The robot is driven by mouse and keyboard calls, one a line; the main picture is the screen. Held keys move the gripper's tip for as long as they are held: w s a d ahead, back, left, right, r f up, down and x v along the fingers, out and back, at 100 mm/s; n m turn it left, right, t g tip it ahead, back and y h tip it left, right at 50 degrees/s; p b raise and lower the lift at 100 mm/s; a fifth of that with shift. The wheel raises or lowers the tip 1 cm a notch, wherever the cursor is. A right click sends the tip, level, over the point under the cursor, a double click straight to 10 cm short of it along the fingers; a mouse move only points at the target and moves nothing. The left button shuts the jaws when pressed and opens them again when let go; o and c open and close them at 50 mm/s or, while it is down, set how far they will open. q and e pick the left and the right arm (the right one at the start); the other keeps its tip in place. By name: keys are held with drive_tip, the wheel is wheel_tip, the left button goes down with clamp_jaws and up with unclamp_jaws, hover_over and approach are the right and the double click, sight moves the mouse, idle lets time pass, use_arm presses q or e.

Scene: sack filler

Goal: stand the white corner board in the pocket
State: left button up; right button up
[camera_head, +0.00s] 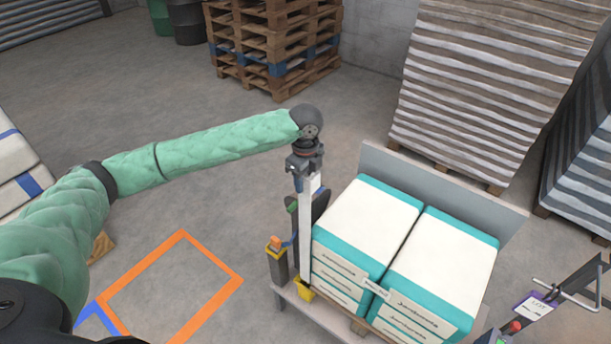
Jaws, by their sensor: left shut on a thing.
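The white corner board (306,228) is a tall narrow strip standing about upright at the near left corner of the stacked sacks. My left gripper (304,172) is shut on its upper end, and my green-sleeved arm reaches to it from the left. The board's lower end comes down to a yellow pocket (303,292) at the corner of the cart. It looks to be at or in the pocket, but I cannot tell whether it rests on the bottom. My right gripper is out of view.
White-and-teal sacks (367,226) lie stacked in two columns on a cart with a grey back panel (440,187). A dark post (277,262) stands just left of the board. An orange floor outline (210,264) is empty. Pallets (272,45) stand behind.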

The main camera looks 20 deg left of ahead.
use_arm(q)
drive_tip(key=shift+f, duration=0.1)
drive_tip(key=shift+f, duration=1.6)
drive_tip(key=shift+f, duration=1.55)
drive_tip(key=shift+f+b, duration=0.85)
drive_tip(key=shift+f, duration=3.4)
